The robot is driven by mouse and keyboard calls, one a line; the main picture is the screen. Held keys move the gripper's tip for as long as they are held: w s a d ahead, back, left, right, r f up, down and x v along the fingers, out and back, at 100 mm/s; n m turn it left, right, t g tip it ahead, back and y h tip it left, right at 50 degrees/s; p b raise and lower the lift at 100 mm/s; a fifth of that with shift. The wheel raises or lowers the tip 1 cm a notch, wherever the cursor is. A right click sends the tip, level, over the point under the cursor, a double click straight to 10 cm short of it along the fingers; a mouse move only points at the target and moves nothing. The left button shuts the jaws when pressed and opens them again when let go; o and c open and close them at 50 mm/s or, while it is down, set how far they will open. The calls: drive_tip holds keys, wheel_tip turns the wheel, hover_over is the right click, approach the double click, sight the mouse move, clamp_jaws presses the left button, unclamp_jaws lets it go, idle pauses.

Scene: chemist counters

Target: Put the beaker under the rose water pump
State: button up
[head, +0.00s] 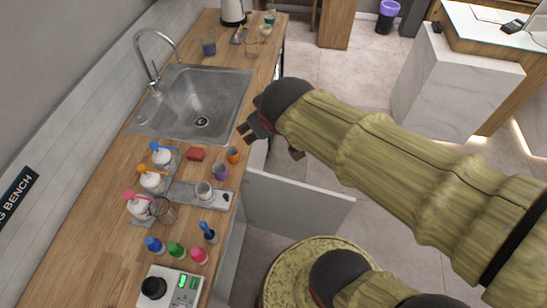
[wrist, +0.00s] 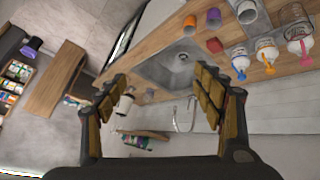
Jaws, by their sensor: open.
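A clear glass beaker (head: 165,210) stands on the wooden counter beside the pink-topped pump bottle (head: 140,207) in the head view. I cannot tell whether it is directly under the spout, and the labels are unreadable. An orange-topped pump (head: 151,180) and a blue-topped pump (head: 162,156) stand behind it in a row. The pink pump also shows in the wrist view (wrist: 298,32). My gripper (head: 268,143) is open and empty, off the counter's right edge near the sink. In the wrist view its fingers (wrist: 160,85) are spread wide, with nothing between them.
A white cup (head: 204,191) sits on a grey tray (head: 180,196). A purple cup (head: 220,172), orange cup (head: 233,155) and red block (head: 195,154) are nearby. Small coloured bottles and a scale (head: 171,290) stand in front. A cabinet door (head: 295,208) hangs open.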

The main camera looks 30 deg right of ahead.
drive_tip(key=s+a+m+g+y, duration=0.1)
drive_tip(key=s+a+y, duration=0.1)
drive_tip(key=s, duration=0.9)
drive_tip(key=shift+a+r+g, duration=0.25)
drive_tip(key=shift+a+g, duration=0.15)
drive_tip(key=shift+a, duration=0.45)
wheel_tip(320, 180, down, 10)
drive_tip(key=b, duration=0.9)
drive_tip(key=shift+r+b, duration=0.15)
drive_tip(key=shift+b, duration=0.25)
drive_tip(key=shift+c, duration=0.8)
